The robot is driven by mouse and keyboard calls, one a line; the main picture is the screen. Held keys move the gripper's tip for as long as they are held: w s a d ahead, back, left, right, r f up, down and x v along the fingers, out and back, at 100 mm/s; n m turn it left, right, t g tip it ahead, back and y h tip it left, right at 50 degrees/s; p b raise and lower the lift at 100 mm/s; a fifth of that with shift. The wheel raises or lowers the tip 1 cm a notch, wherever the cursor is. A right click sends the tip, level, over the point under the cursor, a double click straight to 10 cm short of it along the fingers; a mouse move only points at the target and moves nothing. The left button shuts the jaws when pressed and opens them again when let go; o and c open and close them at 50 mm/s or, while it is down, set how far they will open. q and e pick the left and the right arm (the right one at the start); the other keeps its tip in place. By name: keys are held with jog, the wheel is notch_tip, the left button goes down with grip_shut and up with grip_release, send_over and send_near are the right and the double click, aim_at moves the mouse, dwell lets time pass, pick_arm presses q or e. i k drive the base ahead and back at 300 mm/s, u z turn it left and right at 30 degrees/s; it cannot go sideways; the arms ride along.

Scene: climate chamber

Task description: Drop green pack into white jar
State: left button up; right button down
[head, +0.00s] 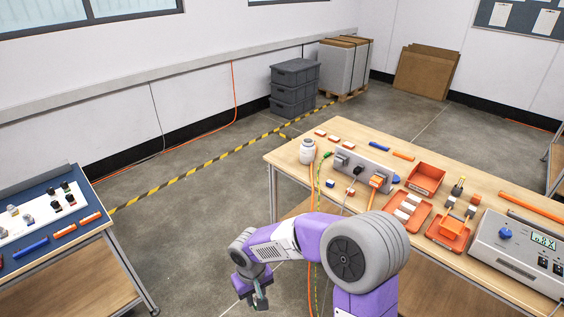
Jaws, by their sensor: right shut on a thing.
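The white jar (307,151) stands upright at the far left corner of the wooden workbench. My right gripper (259,299) hangs low over the floor, in front of the bench's left end and well apart from the jar. It points down and is shut on a small dull greenish thing, which looks like the green pack; the fingers hide most of it. No other green pack shows on the bench. My left gripper is out of view.
The workbench (285,158) carries a grey socket panel (352,168), orange trays (426,178) and a meter box (515,255). Orange and green-yellow cables hang over its front edge near the jar. A second table (85,262) stands at the left. Open floor lies between.

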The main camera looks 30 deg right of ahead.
aim_at(305, 140)
jog(key=z, duration=0.3)
jog(key=i, duration=1.8)
jog(key=z, duration=0.7)
jog(key=i, duration=1.15)
jog(key=z, duration=0.85)
